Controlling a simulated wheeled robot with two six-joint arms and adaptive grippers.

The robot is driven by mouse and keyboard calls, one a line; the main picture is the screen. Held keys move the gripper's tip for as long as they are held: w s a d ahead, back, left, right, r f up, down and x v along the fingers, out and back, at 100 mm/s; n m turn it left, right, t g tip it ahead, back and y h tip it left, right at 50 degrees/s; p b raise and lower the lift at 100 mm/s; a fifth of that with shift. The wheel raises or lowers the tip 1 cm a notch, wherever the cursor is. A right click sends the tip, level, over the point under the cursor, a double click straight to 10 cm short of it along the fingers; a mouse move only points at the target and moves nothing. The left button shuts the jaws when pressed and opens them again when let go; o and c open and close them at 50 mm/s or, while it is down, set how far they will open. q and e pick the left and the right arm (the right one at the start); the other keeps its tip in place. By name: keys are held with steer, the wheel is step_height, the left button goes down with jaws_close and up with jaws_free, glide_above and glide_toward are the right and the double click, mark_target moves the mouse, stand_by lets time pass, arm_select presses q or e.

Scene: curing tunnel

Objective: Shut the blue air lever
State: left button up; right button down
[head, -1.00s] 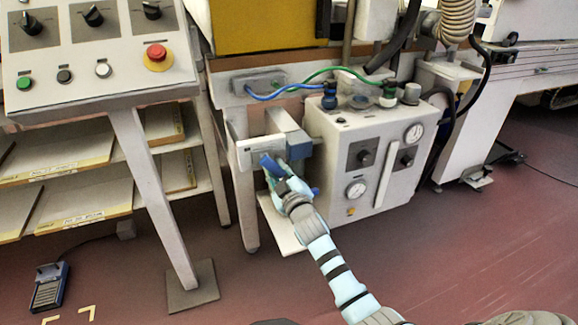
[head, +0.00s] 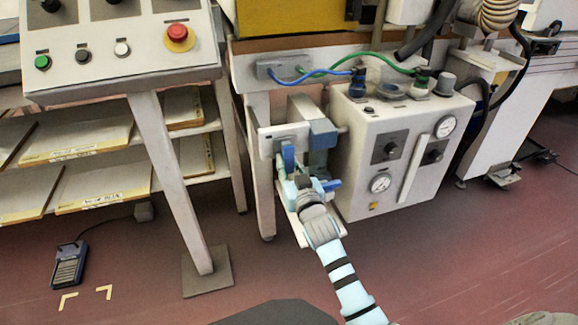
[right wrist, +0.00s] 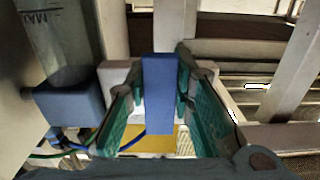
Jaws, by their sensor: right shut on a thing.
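The blue air lever (head: 288,155) hangs nearly straight down below a grey valve body on a white bracket, in the middle of the head view. In the right wrist view the lever (right wrist: 157,92) is an upright flat blue bar between the two green-padded fingers. My right gripper (head: 289,174) has come from below and is shut on the lower part of the lever; its fingers (right wrist: 152,110) lie on either side of the bar. My left gripper is not in view.
A blue-topped air unit (head: 322,133) stands just right of the lever. A pale cabinet with gauges (head: 395,145) is further right. A control panel (head: 120,45) on a slanting leg and shelves with boards (head: 100,190) are at left. The floor in front is open.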

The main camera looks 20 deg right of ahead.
steer(key=shift+f, duration=0.1)
stand_by(0.3)
steer(key=c, duration=1.4)
jaws_free()
steer(key=shift+o, duration=0.2)
steer(key=shift+s, duration=0.1)
steer(key=s+a, duration=0.1)
steer(key=s, duration=1.1)
steer(key=shift+a, duration=0.1)
